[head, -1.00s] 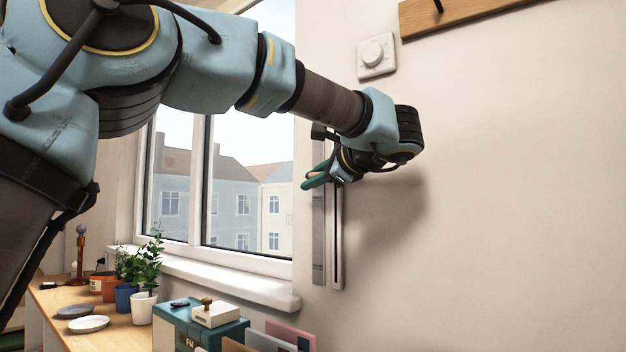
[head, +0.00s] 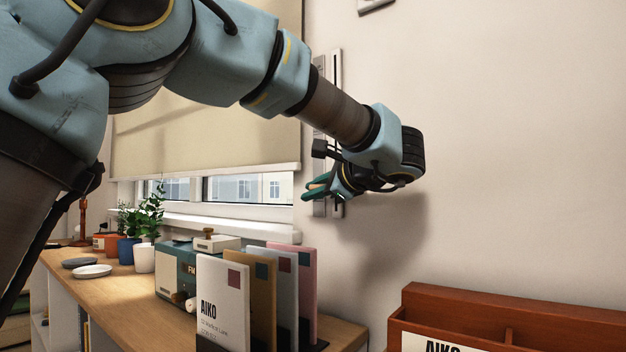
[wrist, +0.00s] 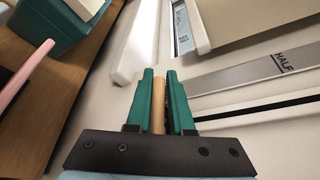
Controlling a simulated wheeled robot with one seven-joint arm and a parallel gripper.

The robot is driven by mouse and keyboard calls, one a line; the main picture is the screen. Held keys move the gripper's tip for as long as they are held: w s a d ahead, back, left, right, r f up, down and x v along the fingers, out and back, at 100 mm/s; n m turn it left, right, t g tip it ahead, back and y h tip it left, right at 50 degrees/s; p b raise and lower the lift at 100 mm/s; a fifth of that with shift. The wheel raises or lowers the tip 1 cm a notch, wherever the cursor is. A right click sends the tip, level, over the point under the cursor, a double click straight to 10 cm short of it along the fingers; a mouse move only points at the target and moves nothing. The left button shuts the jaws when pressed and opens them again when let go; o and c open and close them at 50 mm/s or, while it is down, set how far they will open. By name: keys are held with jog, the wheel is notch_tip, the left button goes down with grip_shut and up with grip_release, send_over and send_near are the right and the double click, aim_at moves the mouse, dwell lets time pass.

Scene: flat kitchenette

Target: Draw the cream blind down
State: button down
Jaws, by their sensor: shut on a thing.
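The cream blind (head: 210,130) hangs over most of the window, and its bottom bar (head: 205,172) is a little above the sill. It also shows at the top of the wrist view (wrist: 250,18). My gripper (head: 318,188) is low on the wall track (head: 336,85), right of the window. In the wrist view my gripper's green fingers (wrist: 160,74) are shut on a wooden handle (wrist: 159,102). A grey strip marked HALF (wrist: 283,62) runs beside the slot.
The white sill (head: 225,225) is below the window. A wooden counter (head: 115,290) holds potted plants (head: 150,225), a teal radio (head: 178,268) and upright cards (head: 224,300). A reddish wooden letter holder (head: 560,325) is at lower right. The wall right of my arm is clear.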

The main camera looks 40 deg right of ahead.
jog(key=shift+f+b, duration=0.7)
jog(key=shift+f, duration=1.15)
jog(key=shift+s+f, duration=0.1)
jog(key=c, duration=0.8)
grip_release()
jog(key=shift+d, duration=0.1)
jog(key=v, duration=1)
jog(key=shift+s+r, duration=0.2)
jog(key=shift+s, duration=0.1)
